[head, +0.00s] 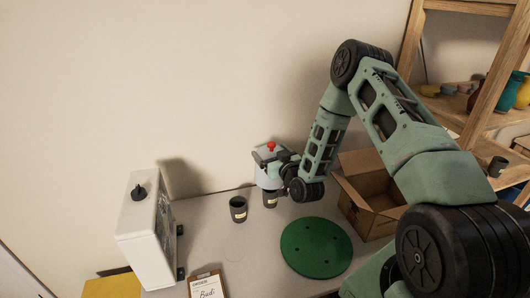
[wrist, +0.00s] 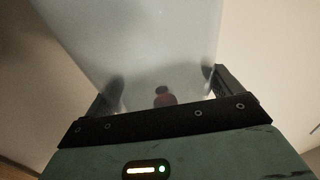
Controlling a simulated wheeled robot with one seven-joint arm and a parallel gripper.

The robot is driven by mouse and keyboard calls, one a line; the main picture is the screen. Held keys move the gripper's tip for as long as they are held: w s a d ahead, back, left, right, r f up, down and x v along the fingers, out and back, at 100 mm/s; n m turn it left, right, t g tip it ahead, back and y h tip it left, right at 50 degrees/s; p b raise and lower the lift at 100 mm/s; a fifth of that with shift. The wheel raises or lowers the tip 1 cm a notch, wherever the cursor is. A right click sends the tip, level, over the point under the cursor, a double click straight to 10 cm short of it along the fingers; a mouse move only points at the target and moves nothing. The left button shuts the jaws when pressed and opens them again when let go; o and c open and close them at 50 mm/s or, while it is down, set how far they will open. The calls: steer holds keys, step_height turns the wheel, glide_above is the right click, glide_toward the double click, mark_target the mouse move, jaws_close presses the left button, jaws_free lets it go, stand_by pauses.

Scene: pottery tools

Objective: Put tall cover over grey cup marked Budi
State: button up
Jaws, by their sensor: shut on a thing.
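In the wrist view the cover (wrist: 135,40) fills the space between my fingers (wrist: 165,90). A dark grey cup (head: 270,199) shows directly below the cover, its top hidden; I cannot tell whether they touch. A second dark grey cup (head: 238,210) stands uncovered to the left. Marks on the cups are too small to read. An order card (head: 206,288) reads "Budi".
A green round board (head: 316,248) lies right of the cups. An open cardboard box (head: 368,205) stands behind it to the right. A white box-shaped device (head: 145,225) stands at the left, near a yellow item (head: 112,286). Wooden shelves (head: 470,90) are at far right.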

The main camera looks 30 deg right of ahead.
steer(key=shift+f+b, duration=4.85)
steer(key=shift+f, duration=1.55)
steer(key=o, duration=0.7)
steer(key=b, duration=0.5)
glide_toward(271, 182)
steer(key=s+f, duration=0.1)
steer(key=d+f, duration=0.1)
steer(key=f, duration=0.1)
steer(key=s+d+f, duration=0.1)
steer(key=shift+s+d+f, duration=0.25)
steer(key=shift+s, duration=0.05)
